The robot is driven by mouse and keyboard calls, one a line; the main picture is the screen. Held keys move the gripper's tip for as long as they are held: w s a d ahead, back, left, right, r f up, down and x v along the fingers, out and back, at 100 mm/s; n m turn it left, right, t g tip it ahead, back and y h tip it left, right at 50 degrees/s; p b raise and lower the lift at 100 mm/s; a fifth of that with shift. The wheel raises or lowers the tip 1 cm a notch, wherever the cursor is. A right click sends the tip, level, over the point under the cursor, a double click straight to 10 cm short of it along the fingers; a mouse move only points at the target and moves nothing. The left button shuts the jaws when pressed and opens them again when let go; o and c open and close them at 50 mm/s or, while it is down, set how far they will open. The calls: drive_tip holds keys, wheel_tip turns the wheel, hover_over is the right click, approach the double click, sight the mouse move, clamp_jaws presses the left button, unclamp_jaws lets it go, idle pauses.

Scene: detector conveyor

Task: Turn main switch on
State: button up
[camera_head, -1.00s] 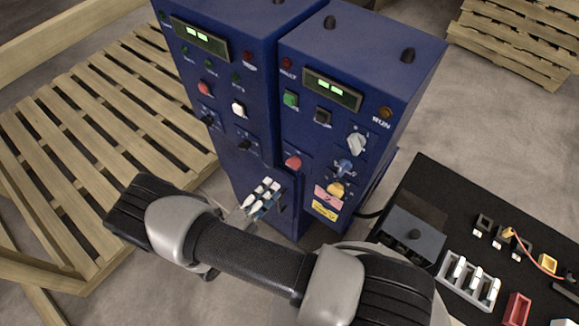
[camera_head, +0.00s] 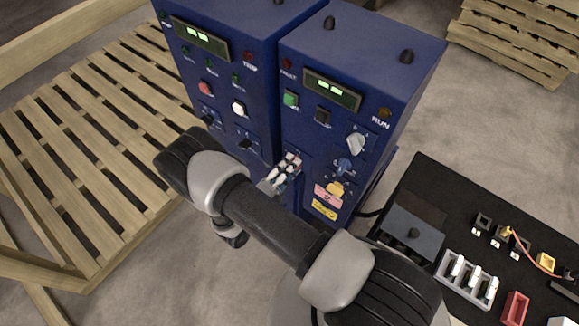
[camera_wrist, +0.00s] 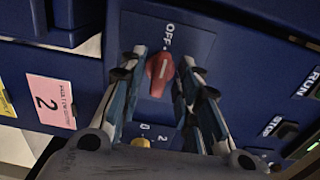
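The red main switch knob (camera_wrist: 160,72) shows in the wrist view on a blue panel plate, beside the word OFF. Its pointer slot is lined up with that word. My gripper (camera_wrist: 163,62) is open, with one finger on each side of the knob. I cannot tell whether either finger touches it. In the head view my gripper (camera_head: 289,163) is at the front of the right blue cabinet (camera_head: 290,55) and covers the knob.
A yellow knob (camera_head: 335,188), a blue knob (camera_head: 344,166) and a pink label (camera_head: 327,196) are just right of my gripper. The left blue cabinet (camera_head: 225,80) stands close by. A black table (camera_head: 440,195) with small parts is at right. A wooden pallet (camera_head: 95,150) lies left.

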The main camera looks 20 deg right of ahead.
clamp_jaws()
drive_tip(key=shift+m, duration=0.3)
drive_tip(key=m+b, duration=0.8)
drive_tip(key=m, duration=0.9)
idle(0.4)
drive_tip(key=shift+m, duration=0.3)
drive_tip(key=shift+o, duration=0.9)
unclamp_jaws()
